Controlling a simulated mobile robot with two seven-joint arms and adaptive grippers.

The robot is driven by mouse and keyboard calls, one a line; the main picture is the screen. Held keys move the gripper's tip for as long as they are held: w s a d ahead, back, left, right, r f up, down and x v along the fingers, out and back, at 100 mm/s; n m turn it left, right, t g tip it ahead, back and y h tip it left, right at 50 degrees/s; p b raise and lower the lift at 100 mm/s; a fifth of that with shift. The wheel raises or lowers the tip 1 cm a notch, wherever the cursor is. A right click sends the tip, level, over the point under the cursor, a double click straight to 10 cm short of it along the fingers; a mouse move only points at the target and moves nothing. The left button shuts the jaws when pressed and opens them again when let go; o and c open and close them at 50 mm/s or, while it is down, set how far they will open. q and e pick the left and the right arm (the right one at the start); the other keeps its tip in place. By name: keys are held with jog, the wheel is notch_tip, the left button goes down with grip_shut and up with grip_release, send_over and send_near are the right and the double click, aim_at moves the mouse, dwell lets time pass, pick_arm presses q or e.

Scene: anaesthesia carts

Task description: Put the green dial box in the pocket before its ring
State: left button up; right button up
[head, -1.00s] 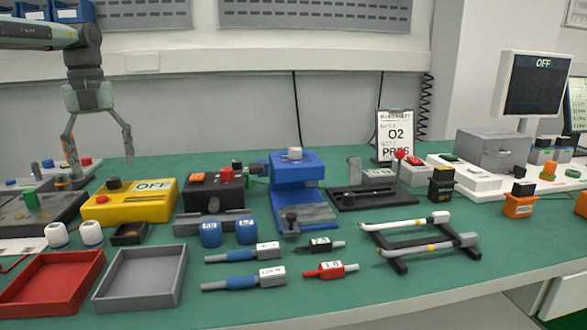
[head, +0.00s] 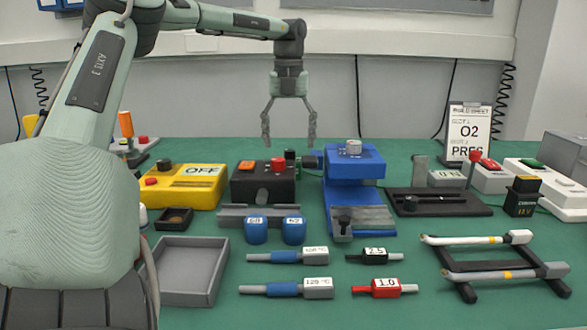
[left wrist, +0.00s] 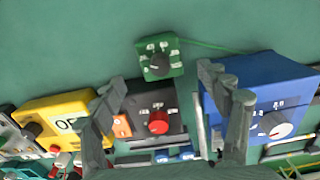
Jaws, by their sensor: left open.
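The green dial box (left wrist: 160,60) has a dark round knob and white marks on its top. It sits on the green table behind the black box in the left wrist view. In the head view only a small part of it (head: 291,157) shows behind that black box. My left gripper (head: 289,136) is open and empty, hanging fingers down above the back of the table near the dial box. In the left wrist view its fingers (left wrist: 162,80) are spread apart, with the dial box just beyond the gap. I cannot make out the pocket or its ring. My right gripper is not in view.
The black box (head: 263,184) with orange and red buttons stands in front of the dial box. A blue machine (head: 354,163) is close on the right, a yellow box (head: 182,186) on the left. A green cable (left wrist: 215,47) runs right from the dial box.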

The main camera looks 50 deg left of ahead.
aim_at(290, 150)
pick_arm(q)
jog(key=f, duration=0.4)
jog(key=shift+w+a+f, duration=0.15)
jog(key=shift+w+f, duration=0.05)
jog(key=shift+f, duration=0.15)
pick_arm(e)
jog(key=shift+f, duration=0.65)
pick_arm(q)
jog(key=shift+c, duration=0.6)
jog(key=shift+c, duration=1.1)
jog(key=c, duration=1)
jog(key=shift+r, duration=0.15)
grip_shut()
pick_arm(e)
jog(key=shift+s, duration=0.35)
